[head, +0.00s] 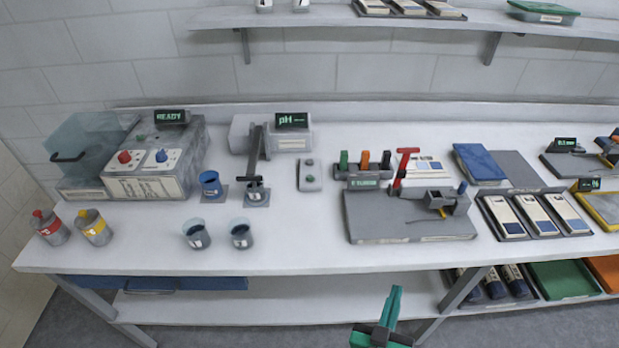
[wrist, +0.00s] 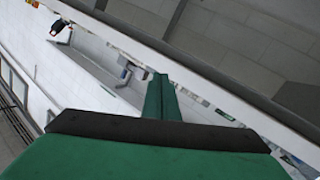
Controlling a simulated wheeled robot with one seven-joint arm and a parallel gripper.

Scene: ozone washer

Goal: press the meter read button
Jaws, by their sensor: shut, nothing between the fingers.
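The pH meter (head: 291,142) is a pale grey box with a dark display reading "pH" in green, at the back of the bench left of centre in the head view. A dark probe arm stands beside the meter over a small cup (head: 256,194). My green gripper (head: 394,292) is shut and empty, in front of the bench's front edge and well apart from the meter.
Two dark cups (head: 196,236) stand near the front edge, and a blue cup (head: 211,187) stands behind. A grey board with tools (head: 400,225) lies right of the panel. Bare bench top (head: 300,230) shows between the cups and the board. A shelf (head: 330,18) hangs above.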

